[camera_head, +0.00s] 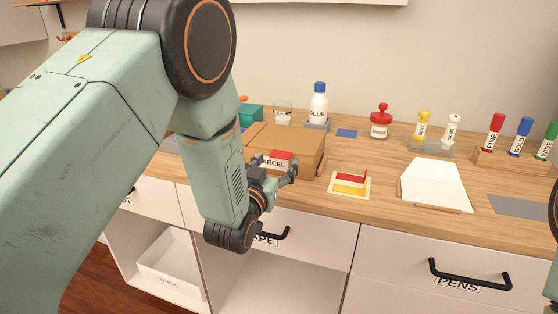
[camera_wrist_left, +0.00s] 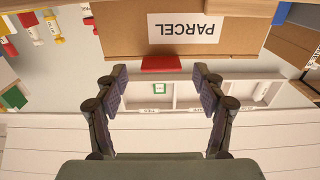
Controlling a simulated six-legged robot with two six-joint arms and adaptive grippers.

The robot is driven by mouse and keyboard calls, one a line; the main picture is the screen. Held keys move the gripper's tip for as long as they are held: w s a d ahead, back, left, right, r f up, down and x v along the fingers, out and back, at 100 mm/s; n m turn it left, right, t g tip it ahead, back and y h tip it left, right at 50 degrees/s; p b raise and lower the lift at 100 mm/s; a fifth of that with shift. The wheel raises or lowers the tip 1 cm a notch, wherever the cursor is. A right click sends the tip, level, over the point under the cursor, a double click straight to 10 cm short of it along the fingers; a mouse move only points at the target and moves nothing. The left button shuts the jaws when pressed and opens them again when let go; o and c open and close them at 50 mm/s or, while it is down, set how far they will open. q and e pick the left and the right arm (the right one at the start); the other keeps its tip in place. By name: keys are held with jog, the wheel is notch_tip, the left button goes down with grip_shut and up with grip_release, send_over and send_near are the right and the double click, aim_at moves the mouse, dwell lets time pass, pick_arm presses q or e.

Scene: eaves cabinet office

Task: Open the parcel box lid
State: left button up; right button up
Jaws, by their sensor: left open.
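The brown cardboard parcel box (camera_head: 300,142) sits on the wooden counter, and its lid looks shut. A red tab (camera_head: 279,155) shows at its front edge beside the white PARCEL label (camera_head: 272,163). In the wrist view the box (camera_wrist_left: 120,38) fills the top, with the label (camera_wrist_left: 185,28) and the red tab (camera_wrist_left: 160,63). My left gripper (camera_head: 277,175) is at the box front, partly covering the label. In the wrist view its fingers (camera_wrist_left: 162,88) are spread, with nothing between them; the red tab lies just beyond, roughly centred. My right gripper is not in view.
Glue bottles (camera_head: 318,103), a red-topped jar (camera_head: 380,122) and markers (camera_head: 493,134) stand behind. Drawers with black handles (camera_head: 470,278) are below.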

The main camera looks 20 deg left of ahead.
pick_arm(q)
jog(key=shift+w+a, duration=0.1)
jog(key=shift+w, duration=0.45)
jog(key=shift+w+r, duration=0.15)
jog(key=shift+w, duration=0.65)
jog(key=shift+s, duration=0.2)
jog(key=c, duration=0.3)
grip_shut()
